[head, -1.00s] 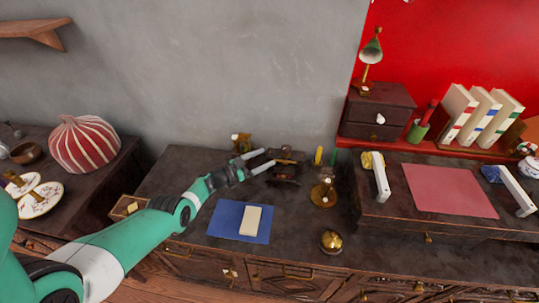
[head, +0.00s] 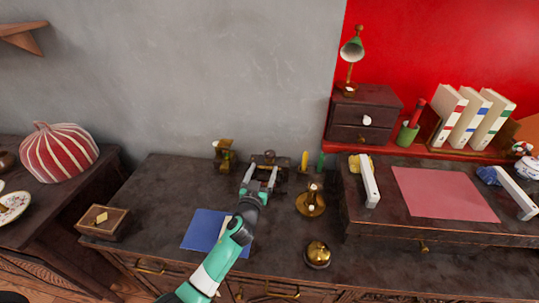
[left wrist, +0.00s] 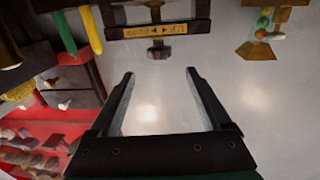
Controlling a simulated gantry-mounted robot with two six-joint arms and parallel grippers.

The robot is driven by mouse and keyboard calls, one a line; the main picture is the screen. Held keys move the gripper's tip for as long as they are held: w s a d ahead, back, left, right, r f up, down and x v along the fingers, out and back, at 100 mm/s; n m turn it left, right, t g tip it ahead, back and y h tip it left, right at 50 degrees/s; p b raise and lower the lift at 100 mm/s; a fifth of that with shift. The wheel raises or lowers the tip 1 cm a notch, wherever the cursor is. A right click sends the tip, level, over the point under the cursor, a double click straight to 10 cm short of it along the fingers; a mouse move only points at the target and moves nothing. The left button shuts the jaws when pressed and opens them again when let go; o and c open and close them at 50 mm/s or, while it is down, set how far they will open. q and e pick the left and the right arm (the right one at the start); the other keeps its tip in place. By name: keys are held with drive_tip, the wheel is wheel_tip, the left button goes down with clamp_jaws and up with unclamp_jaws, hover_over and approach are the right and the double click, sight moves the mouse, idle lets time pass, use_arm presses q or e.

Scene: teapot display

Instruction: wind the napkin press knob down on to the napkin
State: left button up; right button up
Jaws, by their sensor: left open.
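The napkin press (head: 288,186) is a small dark wooden frame near the back of the dark cabinet top. Its knob (head: 270,154) sits at its top. In the left wrist view the press (left wrist: 125,32) shows a brass plate, and the dark knob (left wrist: 158,51) sits just beyond the open jaws. My left gripper (head: 260,174) is open and empty, its fingers spread and pointing at the press. In the left wrist view the left gripper (left wrist: 160,78) has clear space between its fingertips. I cannot make out the napkin. My right gripper is not in view.
A brass stand (head: 224,155) is left of the press. A brass candlestick-like piece (head: 310,202) and yellow and green upright pieces (head: 304,161) are on the right. A blue mat (head: 202,229) lies in front, partly behind my arm. A brass bell (head: 317,254) stands front right.

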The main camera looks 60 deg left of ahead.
sight(268, 157)
use_arm(q)
drive_tip(key=b+x, duration=0.4)
drive_tip(key=x, duration=0.5)
drive_tip(key=shift+f, duration=0.15)
drive_tip(key=shift+w+a, duration=0.45)
drive_tip(key=shift+r, duration=0.2)
